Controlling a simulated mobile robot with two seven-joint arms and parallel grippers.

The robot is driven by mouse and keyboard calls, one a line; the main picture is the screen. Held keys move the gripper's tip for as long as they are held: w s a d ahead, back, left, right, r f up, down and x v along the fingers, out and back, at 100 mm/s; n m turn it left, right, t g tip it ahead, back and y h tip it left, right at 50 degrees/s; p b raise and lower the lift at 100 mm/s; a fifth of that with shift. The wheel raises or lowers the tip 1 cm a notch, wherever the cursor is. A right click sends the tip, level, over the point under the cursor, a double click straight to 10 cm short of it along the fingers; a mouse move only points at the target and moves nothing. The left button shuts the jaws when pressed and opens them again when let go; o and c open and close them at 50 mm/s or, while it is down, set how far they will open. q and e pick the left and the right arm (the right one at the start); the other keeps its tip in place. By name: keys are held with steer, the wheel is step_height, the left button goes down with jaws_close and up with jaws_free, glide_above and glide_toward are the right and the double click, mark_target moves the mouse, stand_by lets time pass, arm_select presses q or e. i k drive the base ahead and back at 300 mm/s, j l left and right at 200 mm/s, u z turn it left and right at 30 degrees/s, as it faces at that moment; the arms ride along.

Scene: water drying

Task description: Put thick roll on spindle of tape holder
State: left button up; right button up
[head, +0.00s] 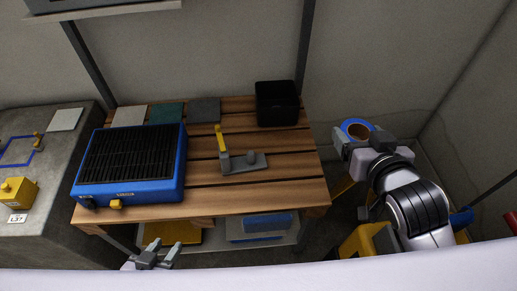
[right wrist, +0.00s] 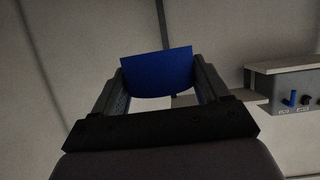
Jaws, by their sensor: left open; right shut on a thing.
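A blue roll with a brown core (head: 357,128) is held in my right gripper (head: 362,146), to the right of the table and off its edge. In the right wrist view the blue roll (right wrist: 158,73) sits between the two fingers of my right gripper (right wrist: 160,85). The tape holder (head: 243,162) stands on the wooden table, with a grey base, a grey knob at its right end and a yellow upright part at its left. My left gripper (head: 157,252) is open and empty at the bottom of the head view, in front of the table.
A blue box with a black grille (head: 130,160) fills the table's left side. A black bin (head: 276,103) stands at the back right, and several flat squares (head: 167,113) lie along the back edge. The table's front right (head: 285,192) is clear.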

mark_target(251, 162)
steer(key=j, duration=0.9)
steer(key=k+j+z, duration=0.1)
steer(key=j, duration=0.8)
